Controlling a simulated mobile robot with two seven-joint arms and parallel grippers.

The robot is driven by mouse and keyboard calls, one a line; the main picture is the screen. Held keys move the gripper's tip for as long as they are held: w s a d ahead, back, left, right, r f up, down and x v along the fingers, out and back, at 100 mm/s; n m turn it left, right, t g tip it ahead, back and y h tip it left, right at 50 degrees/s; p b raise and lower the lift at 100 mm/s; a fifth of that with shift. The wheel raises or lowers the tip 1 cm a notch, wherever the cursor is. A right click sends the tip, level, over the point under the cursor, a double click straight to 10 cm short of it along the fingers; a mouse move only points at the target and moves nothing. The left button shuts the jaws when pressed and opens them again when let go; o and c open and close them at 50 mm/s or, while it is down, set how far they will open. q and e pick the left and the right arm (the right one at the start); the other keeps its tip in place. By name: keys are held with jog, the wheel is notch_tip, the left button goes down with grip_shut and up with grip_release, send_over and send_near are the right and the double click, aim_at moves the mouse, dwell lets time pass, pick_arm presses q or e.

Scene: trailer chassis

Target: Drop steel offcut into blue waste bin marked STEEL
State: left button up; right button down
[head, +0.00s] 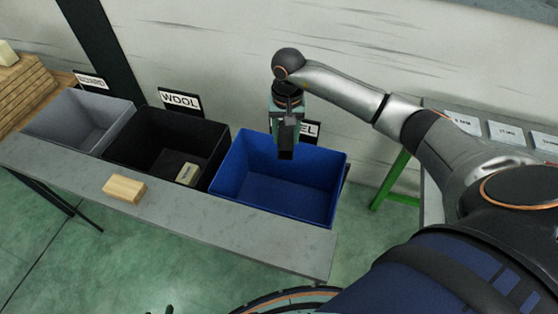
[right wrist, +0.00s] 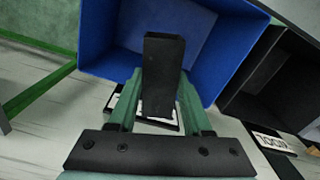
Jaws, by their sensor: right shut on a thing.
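The blue bin (head: 300,190) stands at the right end of a row of bins, and looks empty inside. A sign behind it is partly hidden by my right gripper; only "EL" shows. My right gripper (head: 287,122) points down above the back of the blue bin. It is shut on a dark steel offcut (head: 287,141), whose lower end hangs at the bin's opening. In the right wrist view the offcut (right wrist: 162,75) sits between the green fingers, with the blue bin (right wrist: 100,45) beyond it. My left gripper is not in view.
A black bin (head: 150,140) with sign "WOOL" (head: 180,100) holds a pale block (head: 187,174). A grey bin (head: 75,120) stands further left. A wooden block (head: 124,189) lies on the grey bench (head: 230,222). A green-legged table (head: 395,180) stands right.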

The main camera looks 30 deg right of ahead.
jog(key=shift+f+b, duration=0.5)
jog(key=shift+f, duration=0.8)
jog(key=shift+c, duration=1.3)
grip_release()
notch_tip(320, 180, up, 12)
jog(key=shift+r+b, duration=0.25)
jog(key=shift+b, duration=0.4)
